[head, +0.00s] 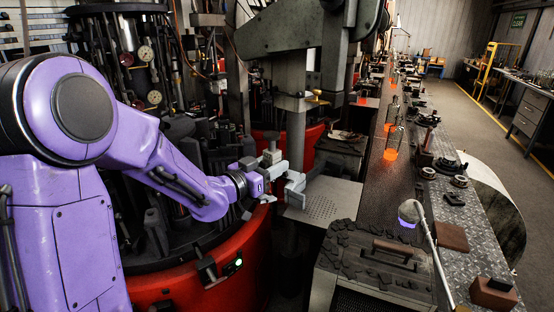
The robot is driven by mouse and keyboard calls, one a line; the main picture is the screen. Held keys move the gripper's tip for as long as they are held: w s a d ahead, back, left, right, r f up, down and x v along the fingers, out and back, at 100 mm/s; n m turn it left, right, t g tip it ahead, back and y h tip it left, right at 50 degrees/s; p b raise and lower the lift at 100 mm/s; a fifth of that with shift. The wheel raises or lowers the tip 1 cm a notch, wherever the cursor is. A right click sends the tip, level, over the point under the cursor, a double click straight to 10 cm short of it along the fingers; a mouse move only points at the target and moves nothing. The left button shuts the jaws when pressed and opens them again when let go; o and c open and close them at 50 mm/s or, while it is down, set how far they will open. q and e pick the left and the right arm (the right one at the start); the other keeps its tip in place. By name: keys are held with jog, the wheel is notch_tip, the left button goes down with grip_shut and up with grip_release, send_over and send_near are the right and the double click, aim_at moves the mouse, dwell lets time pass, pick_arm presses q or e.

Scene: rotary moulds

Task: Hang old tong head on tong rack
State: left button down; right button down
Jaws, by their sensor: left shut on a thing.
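My left gripper (283,180) is at the end of the purple arm, beside the red-rimmed rotary machine and above the left edge of a perforated metal plate. It is shut on a small grey metal piece, which seems to be the old tong head (271,154). The piece is small and partly covered by the fingers, so its shape is hard to tell. I cannot make out the tong rack for certain. My right gripper is not in view.
The red machine base (235,265) curves close below my left arm. A perforated plate (322,203) lies right of the gripper. A dark-topped box with a handle (385,250) stands in front. Glowing bottles (391,143) stand on the conveyor. A lamp-like rod (436,255) leans at right.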

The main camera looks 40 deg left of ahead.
aim_at(262, 166)
pick_arm(q)
jog(key=shift+s+a+r+p, duration=0.15)
jog(key=shift+s+p, duration=0.6)
jog(key=shift+s, duration=1)
